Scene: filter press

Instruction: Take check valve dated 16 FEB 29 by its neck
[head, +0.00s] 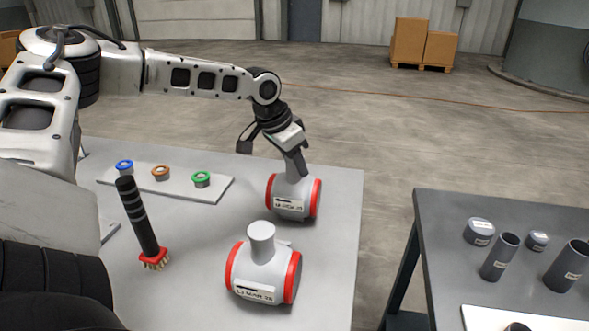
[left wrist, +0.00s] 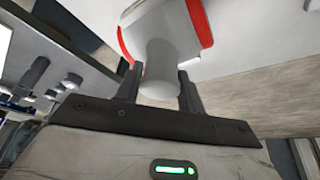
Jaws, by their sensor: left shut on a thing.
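Two grey check valves with red end rings lie on the light table. The farther check valve (head: 292,208) has a small label, only partly legible, that seems to end in 29. My left gripper (head: 296,168) comes down from above and is shut on its upright neck. In the left wrist view the neck (left wrist: 160,82) sits between the two fingers of the gripper (left wrist: 159,92), with the valve body beyond. The nearer check valve (head: 262,270) stands free, neck up; its label is small and seems to end in 28. My right gripper is not in view.
The light table (head: 335,240) also holds a brush (head: 138,217) with a red head and a plate (head: 182,192) with blue, orange and green rings. A dark table (head: 440,240) at right carries grey cylinders and caps. A floor gap separates the tables.

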